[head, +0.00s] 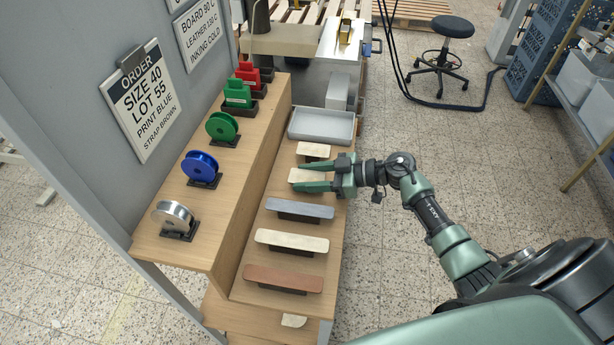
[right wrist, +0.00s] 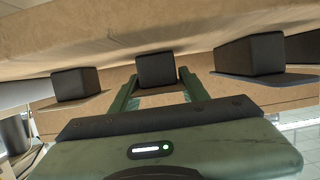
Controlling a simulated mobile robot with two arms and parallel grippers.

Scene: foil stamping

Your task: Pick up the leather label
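A short cream piece (head: 303,174), which looks like a label, lies on a dark block on the wooden bench. A second cream piece (head: 314,149) lies just behind it. Which one is leather I cannot tell. My right gripper (head: 312,178) reaches in from the right, its two fingers apart along the two long sides of the nearer piece. In the right wrist view the fingers (right wrist: 158,75) stand on either side of the middle black block (right wrist: 156,69). Whether they touch the piece I cannot tell. My left gripper is out of view.
Nearer on the bench are grey (head: 300,208), cream (head: 291,241) and brown (head: 283,278) strips on dark blocks. A grey tray (head: 321,139) lies behind the labels. Foil reels, including a blue one (head: 200,166), stand on the raised shelf at left. An order sign (head: 143,100) hangs above.

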